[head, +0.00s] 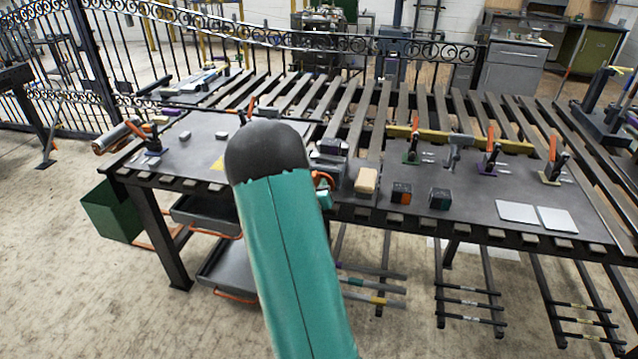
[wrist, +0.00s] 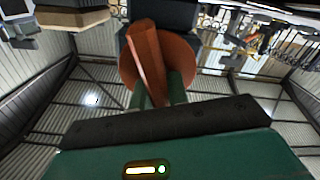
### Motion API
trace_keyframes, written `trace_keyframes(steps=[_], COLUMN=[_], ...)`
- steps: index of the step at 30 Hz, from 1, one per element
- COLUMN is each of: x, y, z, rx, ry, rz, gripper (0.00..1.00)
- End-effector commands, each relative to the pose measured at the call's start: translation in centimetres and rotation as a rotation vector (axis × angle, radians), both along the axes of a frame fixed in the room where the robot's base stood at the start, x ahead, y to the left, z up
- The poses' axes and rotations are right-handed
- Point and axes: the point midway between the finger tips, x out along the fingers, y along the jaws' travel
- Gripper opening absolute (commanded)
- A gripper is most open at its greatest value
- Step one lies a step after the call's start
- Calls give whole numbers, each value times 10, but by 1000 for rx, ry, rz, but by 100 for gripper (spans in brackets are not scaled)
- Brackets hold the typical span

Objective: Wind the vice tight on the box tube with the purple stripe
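A grey vice-like body (head: 330,148) stands on the workbench, partly hidden behind my teal arm. An orange handle (head: 321,178) shows at its near side, just right of my arm. My gripper (head: 324,197) is at this handle, mostly hidden in the head view. In the wrist view, the orange handle (wrist: 148,60) fills the middle, with a rounded orange part behind it. The two dark green fingers of my gripper (wrist: 158,92) reach up to it, spaced apart. Whether they press on it cannot be told. I cannot make out a purple-striped box tube in the vice.
The slatted workbench (head: 470,205) holds a tan block (head: 367,181), two dark cubes (head: 401,193), several upright clamps and two pale plates (head: 517,212) to the right. Striped rods (head: 372,284) lie on a rack below. A green bin (head: 110,212) stands at left; floor in front is clear.

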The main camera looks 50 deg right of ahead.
Motion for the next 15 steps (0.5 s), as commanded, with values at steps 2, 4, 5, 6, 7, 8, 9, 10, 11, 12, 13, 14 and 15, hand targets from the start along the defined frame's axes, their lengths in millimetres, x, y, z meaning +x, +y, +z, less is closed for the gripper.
trace_keyframes(steps=[2, 4, 5, 6, 7, 8, 9, 10, 11, 12, 13, 14, 15], x=[0, 0, 0, 0, 0, 0, 0, 0, -1, -1, -1, -1, -1], y=[0, 0, 0, 0, 0, 0, 0, 0, 0, 0, 0, 0, 0], z=[0, 0, 0, 0, 0, 0, 0, 0, 1, 1, 1, 1, 1], rx=[0, 0, 1, 1, 2, 3, 6, 8, 11, 16, 21, 26, 33], ry=[0, -1, -2, -4, -7, -10, -16, -23, -30, -40, -51, -63, -80], rz=[0, 0, 0, -1, -1, -1, -1, -1, -1, -1, -1, -1, -1], gripper=[0, 0, 0, 0, 0, 0, 0, 0, 0, 0, 0, 0, 0])
